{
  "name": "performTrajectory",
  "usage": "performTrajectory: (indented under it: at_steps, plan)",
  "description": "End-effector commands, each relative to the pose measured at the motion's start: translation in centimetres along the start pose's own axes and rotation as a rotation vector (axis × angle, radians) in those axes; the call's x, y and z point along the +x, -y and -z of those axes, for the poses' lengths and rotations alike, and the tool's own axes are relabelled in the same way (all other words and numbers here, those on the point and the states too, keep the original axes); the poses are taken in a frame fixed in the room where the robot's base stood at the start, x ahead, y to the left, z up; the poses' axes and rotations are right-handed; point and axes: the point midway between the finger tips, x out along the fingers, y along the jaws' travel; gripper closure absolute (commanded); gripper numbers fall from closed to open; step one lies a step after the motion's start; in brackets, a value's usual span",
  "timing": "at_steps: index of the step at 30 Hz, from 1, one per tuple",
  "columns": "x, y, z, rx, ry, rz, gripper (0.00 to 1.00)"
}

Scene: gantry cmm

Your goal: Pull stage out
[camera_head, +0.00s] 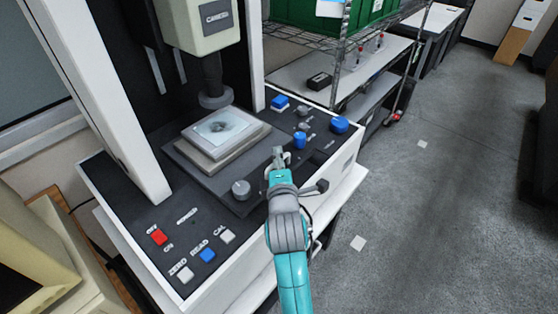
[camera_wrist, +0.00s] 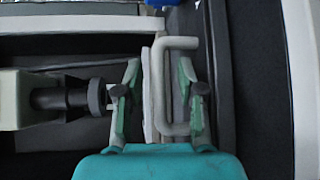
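The stage (camera_head: 190,153) is a grey plate on a dark base of the measuring machine, with a light slide bearing a dark specimen on top. It sits below the camera column. My gripper (camera_head: 277,157) is at the right front of the stage, over the dark deck. In the wrist view my gripper (camera_wrist: 161,85) has its two fingers spread apart. A pale U-shaped handle (camera_wrist: 162,90) lies between the fingers, with its two legs running toward the right finger. I see a gap between the left finger and the handle; contact on the right is unclear.
A grey knob (camera_head: 241,188) stands in front of the stage. Blue knobs (camera_head: 339,124) are on the right panel. Red, blue and white buttons (camera_head: 207,254) are at the front left. A wire shelf (camera_head: 335,45) stands behind.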

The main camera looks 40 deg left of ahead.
Motion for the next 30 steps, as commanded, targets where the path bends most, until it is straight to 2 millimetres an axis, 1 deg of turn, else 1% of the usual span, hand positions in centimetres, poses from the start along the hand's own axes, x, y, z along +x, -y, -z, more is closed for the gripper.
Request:
performTrajectory:
  at_steps: [1, 2, 3, 6, 14, 17, 20, 24, 27, 30]
  plan:
    - [0.0, 0.0, 0.0, 0.000, 0.000, 0.000, 0.62]
    - [0.0, 0.0, 0.0, 0.000, 0.000, 0.000, 0.67]
    - [0.0, 0.0, 0.0, 0.000, 0.000, 0.000, 0.77]
    - [0.0, 0.0, 0.0, 0.000, 0.000, 0.000, 1.00]
    - [-0.1, 0.0, -0.1, 0.000, 0.000, 0.000, 1.00]
    - [-0.7, 0.3, -0.8, 0.001, 0.003, 0.001, 1.00]
    - [-2.1, 0.8, -2.4, 0.001, 0.006, 0.003, 1.00]
    - [-5.0, 1.6, -5.3, 0.002, 0.007, 0.004, 1.00]
    - [-6.9, 2.2, -7.2, 0.001, 0.007, 0.005, 1.00]
    - [-8.2, 2.5, -8.4, 0.002, 0.005, 0.005, 1.00]
